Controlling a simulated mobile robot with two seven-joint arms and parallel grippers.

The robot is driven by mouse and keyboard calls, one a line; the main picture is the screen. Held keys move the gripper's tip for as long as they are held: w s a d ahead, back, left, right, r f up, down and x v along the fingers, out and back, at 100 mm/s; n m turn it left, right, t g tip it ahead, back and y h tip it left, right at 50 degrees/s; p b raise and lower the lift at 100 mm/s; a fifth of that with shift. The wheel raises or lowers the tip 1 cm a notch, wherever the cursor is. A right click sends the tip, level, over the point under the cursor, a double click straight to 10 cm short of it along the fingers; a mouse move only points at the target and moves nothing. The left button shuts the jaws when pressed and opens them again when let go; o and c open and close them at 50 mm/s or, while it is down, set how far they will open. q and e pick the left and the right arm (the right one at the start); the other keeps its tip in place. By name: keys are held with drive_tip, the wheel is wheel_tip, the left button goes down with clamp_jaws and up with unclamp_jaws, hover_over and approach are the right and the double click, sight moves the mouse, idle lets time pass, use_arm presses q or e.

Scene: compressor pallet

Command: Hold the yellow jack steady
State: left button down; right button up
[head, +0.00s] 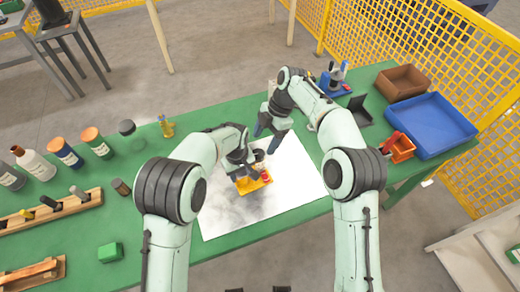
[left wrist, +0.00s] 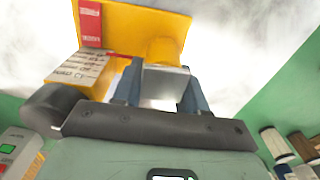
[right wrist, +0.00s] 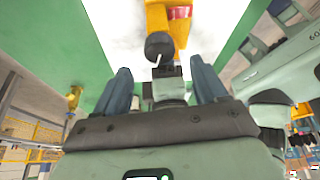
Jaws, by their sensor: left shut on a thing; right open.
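The yellow jack (head: 254,184) lies on a shiny pale sheet (head: 292,185) on the green table. My left gripper (head: 247,170) is down at the jack. In the left wrist view, its fingers (left wrist: 162,90) are shut on a grey block-like part beside the jack's yellow body (left wrist: 130,28), which bears a red label. My right gripper (head: 268,127) is above the sheet's far edge, open and empty. In the right wrist view, a dark round knob (right wrist: 158,45) and the yellow jack (right wrist: 157,18) show beyond its open fingers (right wrist: 162,85). My left gripper partly hides the jack.
Several bottles (head: 65,152) and a wooden rack (head: 50,211) stand at the left. A small yellow fitting (head: 166,126) stands behind the sheet. The sheet's front is clear.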

sight(258, 154)
drive_tip(key=shift+x, duration=2.7)
drive_tip(key=c, duration=1.1)
drive_tip(key=m+t, duration=0.1)
drive_tip(key=m, duration=0.3)
drive_tip(key=shift+s+m+t+y, duration=0.15)
drive_tip(key=shift+m+t+y, duration=0.15)
drive_tip(key=shift+m+t, duration=0.1)
